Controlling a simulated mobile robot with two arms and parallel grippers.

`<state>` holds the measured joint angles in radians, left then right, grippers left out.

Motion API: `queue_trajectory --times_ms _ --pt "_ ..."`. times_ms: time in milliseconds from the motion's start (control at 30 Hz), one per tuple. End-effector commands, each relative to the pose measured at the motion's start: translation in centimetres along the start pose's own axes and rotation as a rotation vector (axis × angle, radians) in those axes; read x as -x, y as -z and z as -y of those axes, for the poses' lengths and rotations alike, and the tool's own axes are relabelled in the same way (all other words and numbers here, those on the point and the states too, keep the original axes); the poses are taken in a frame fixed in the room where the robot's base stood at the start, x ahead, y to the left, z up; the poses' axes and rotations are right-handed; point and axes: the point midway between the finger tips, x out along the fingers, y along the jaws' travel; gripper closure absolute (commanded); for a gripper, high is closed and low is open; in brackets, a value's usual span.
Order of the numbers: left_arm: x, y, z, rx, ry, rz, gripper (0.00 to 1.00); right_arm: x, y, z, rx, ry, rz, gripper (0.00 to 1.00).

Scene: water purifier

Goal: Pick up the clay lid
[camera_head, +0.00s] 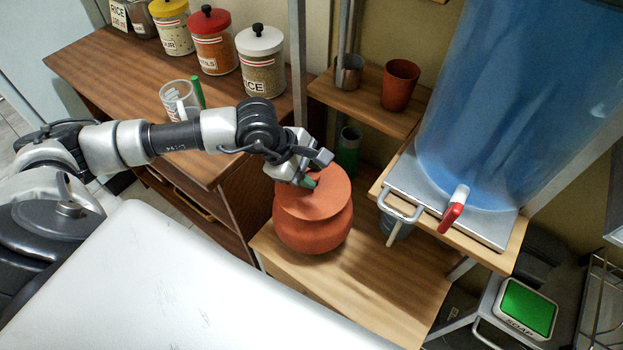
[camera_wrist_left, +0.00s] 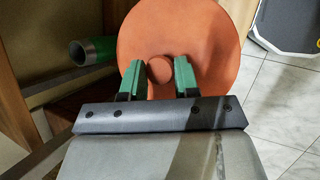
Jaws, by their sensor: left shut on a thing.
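The clay lid (camera_head: 325,200) is an orange-red disc with a small round knob. It sits on the round clay pot (camera_head: 312,235), on the wooden bench; I cannot tell whether there is a gap between them. My left gripper (camera_head: 307,181) is over the lid, with its green-tipped fingers at the knob. In the left wrist view, the lid (camera_wrist_left: 200,35) fills the upper middle, and the left gripper (camera_wrist_left: 159,75) is shut on its knob (camera_wrist_left: 160,69). My right gripper is not in view.
A blue water tank (camera_head: 510,100) with a red-handled tap (camera_head: 452,213) stands to the right. A shelf behind holds a terracotta cup (camera_head: 400,84) and a metal cup (camera_head: 349,71). A green tube (camera_head: 348,150) stands behind the pot. Jars and a glass mug (camera_head: 180,100) stand on the left counter.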

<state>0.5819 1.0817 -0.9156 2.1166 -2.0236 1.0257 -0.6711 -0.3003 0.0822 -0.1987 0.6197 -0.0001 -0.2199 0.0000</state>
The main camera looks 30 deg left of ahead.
Motion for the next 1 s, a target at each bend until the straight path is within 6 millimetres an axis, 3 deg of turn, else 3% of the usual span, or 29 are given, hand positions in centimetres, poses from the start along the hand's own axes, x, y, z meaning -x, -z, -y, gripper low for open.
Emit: queue_trajectory --times_ms 267,467,667,900,1000 --pt "1.2 -0.6 -0.5 -0.003 -0.004 0.001 1.0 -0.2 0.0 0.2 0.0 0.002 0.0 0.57" --pt "3.9 -1.8 -1.2 -0.003 -0.007 -0.001 1.0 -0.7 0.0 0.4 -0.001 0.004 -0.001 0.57" --pt "8.0 -1.8 2.6 -0.004 -0.001 -0.008 1.0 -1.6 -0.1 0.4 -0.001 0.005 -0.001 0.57" --pt "11.9 -2.0 5.6 -0.001 -0.002 -0.007 1.0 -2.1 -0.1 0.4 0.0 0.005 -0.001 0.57" --pt "13.1 -2.6 5.3 0.008 0.001 -0.001 1.0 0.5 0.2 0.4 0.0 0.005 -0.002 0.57"
